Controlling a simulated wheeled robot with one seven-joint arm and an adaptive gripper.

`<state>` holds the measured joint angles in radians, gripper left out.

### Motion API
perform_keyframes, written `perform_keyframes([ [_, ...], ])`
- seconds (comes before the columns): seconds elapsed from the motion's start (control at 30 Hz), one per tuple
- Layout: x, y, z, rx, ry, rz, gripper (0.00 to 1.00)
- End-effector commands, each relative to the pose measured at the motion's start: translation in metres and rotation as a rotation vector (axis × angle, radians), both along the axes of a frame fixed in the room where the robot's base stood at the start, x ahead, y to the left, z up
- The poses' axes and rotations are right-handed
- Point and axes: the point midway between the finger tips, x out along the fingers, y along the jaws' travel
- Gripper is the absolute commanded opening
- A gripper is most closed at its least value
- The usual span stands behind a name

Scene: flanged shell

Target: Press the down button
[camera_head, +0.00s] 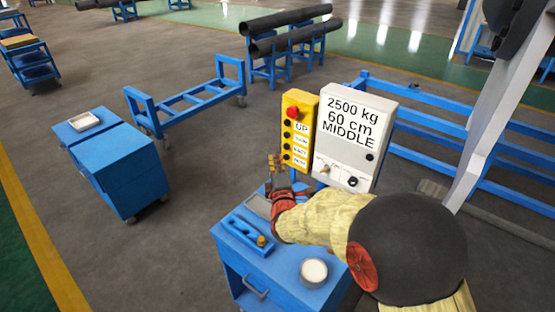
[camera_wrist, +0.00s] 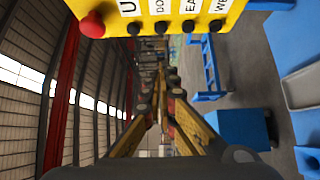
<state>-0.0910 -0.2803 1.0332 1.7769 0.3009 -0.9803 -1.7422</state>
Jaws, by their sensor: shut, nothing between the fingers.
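A yellow control box (camera_head: 297,130) with a red knob at its top and a column of black buttons stands behind the blue cart. The down button (camera_head: 287,135) is second among the black ones, below the one by the UP label. In the wrist view, the down button (camera_wrist: 161,27) sits at the top beside a cut-off label starting "DO". My gripper (camera_head: 275,162) is shut and empty, left of the box's lower end and lower than the down button. In the wrist view, the fingers (camera_wrist: 161,75) come together below the button row, apart from it in the picture.
A white panel (camera_head: 352,128) reading "2500 kg 60 cm MIDDLE" adjoins the box on the right. The blue cart (camera_head: 240,262) below carries a white round container (camera_head: 314,272) and a blue tool. Blue rails (camera_head: 430,125) run behind.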

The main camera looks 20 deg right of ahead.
Motion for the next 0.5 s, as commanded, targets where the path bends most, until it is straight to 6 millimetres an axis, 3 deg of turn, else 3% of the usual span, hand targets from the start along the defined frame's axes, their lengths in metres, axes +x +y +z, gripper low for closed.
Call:
perform_keyframes([
  [0.3,0.063,-0.01,-0.001,0.0,-0.001,-0.001,0.0],
  [0.5,0.083,-0.031,-0.001,0.001,0.0,-0.002,0.0],
])
